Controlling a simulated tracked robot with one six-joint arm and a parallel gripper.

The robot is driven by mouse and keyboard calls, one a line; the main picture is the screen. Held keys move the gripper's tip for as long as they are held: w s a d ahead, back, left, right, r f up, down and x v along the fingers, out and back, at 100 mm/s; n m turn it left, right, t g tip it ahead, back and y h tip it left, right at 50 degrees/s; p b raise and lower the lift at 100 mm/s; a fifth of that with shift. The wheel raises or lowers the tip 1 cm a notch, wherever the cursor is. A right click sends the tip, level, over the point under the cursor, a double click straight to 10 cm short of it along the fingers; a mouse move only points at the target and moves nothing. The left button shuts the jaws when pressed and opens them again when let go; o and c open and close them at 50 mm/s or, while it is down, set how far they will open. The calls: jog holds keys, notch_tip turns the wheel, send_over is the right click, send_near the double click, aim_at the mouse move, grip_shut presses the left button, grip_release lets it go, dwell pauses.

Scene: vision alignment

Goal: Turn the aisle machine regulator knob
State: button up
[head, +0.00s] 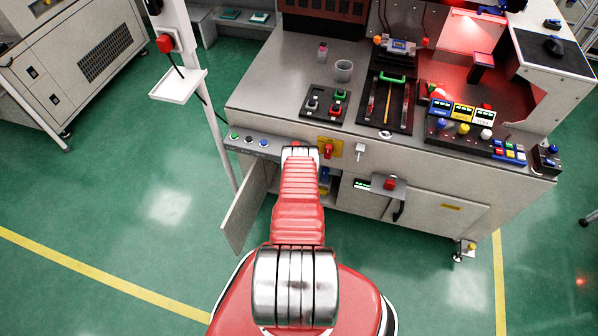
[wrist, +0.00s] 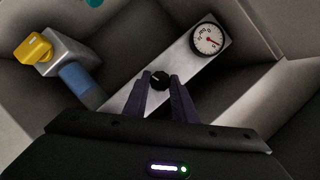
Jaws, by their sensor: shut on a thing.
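The black regulator knob (wrist: 159,80) sits on a pale metal bar (wrist: 185,75) inside the machine's cabinet, in the wrist view. My gripper (wrist: 160,85) is shut on the knob, one dark finger on each side of it. A light line marks the knob's face. A round white gauge (wrist: 208,39) with a red needle is mounted at the bar's upper right end. In the head view my red arm reaches to the front of the aisle machine (head: 375,150); the knob and my gripper are hidden there.
A yellow handle (wrist: 34,48) on a metal block and a blue cylinder (wrist: 79,79) lie left of the fingers. Cabinet walls are close around. The open cabinet door (head: 246,212) stands left of my arm. A red knob (head: 327,150) on a yellow plate is just above the opening.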

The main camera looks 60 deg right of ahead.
jog(key=shift+s, duration=0.1)
jog(key=o, duration=1)
jog(key=shift+o, duration=0.2)
jog(key=v, duration=1.3)
jog(key=shift+a, duration=0.4)
jog(key=shift+s+f, duration=0.1)
jog(key=shift+s, duration=0.05)
